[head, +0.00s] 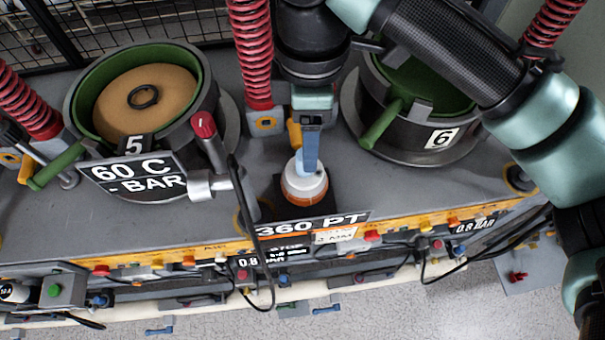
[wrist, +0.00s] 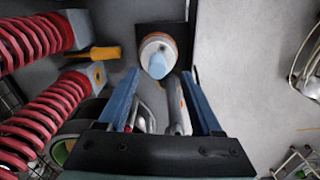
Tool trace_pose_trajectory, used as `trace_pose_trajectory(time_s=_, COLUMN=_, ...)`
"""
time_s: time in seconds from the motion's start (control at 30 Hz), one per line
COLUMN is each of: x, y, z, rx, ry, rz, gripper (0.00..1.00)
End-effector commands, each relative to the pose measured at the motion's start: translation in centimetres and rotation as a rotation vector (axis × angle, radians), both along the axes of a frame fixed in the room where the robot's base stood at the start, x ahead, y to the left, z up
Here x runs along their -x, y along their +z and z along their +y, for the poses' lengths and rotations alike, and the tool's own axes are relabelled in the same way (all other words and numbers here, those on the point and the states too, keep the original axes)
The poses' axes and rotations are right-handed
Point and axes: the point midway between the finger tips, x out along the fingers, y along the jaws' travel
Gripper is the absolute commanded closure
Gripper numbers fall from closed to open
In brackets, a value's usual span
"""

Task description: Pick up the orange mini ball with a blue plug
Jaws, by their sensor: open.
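The orange mini ball (head: 304,189) sits on a dark square pad (head: 326,207) near the front edge of the bench. It has a white upper part and a light blue plug on top. In the wrist view the ball (wrist: 146,41) is just beyond the fingertips, with the blue plug (wrist: 157,66) facing me. My gripper (head: 311,165) points down over the ball and its blue fingers overlap the plug in the head view. In the wrist view my gripper (wrist: 160,75) is open, fingers spread to either side of the plug's line. I cannot tell whether they touch it.
Press pot 5 (head: 72,97) stands at left, with a red-tipped lever (head: 205,140) beside it. Press pot 6 (head: 385,148) stands at right. Red coiled springs (head: 251,50) rise behind. A black cable (head: 250,215) loops near the ball's left.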

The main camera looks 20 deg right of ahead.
Motion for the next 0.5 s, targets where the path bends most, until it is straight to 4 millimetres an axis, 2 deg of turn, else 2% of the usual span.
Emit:
trace_pose_trajectory(time_s=0.23, x=-0.1, y=-1.8, z=0.1, rx=0.0, ry=-0.001, rz=0.001, gripper=0.33)
trace_pose_trajectory(time_s=0.5, x=-0.4, y=-5.4, z=0.2, rx=-0.001, ry=-0.001, rz=0.001, gripper=0.33)
